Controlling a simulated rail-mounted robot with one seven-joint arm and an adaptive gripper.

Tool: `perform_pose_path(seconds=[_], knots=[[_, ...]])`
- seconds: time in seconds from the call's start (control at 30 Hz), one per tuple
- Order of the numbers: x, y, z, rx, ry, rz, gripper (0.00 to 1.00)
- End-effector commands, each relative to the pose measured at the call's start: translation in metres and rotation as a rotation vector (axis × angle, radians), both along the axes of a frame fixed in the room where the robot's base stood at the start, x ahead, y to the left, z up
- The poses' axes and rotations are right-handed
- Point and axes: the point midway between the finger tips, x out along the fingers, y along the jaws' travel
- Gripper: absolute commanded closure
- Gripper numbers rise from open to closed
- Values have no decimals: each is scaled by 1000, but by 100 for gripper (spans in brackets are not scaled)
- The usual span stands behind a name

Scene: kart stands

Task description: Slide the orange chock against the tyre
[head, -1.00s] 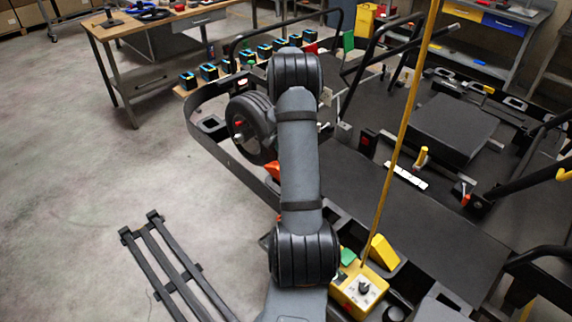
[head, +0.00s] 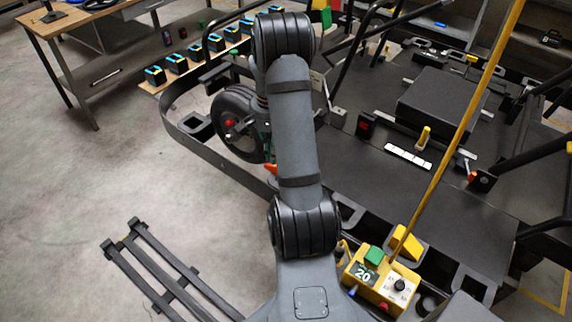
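The tyre (head: 222,108) is a black kart wheel with a red-tipped hub, standing upright inside a dark curved frame rail, left of my arm. An orange piece (head: 271,169), likely the chock, peeks out at the left edge of my arm, below and right of the tyre. Most of it is hidden behind the arm, so I cannot tell whether it touches the tyre. My arm reaches forward over this area, and its links cover my gripper, which I cannot see.
A yellow control box (head: 381,281) with a dial and a "20" display is at the lower right, by a slanting yellow pole (head: 455,140). A dark slatted rack (head: 165,270) is at the lower left. Several blue-topped blocks (head: 197,54) line a shelf behind.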

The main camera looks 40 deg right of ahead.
Motion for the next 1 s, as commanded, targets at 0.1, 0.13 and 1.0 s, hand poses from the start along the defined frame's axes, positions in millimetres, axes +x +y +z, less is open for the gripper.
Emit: perform_pose_path(seconds=[0.1, 0.13, 1.0], knots=[[6, -4, 0, -19, -18, -114, 100], [7, -5, 0, -22, -20, -139, 100], [7, -7, -97, -27, -23, -220, 100]])
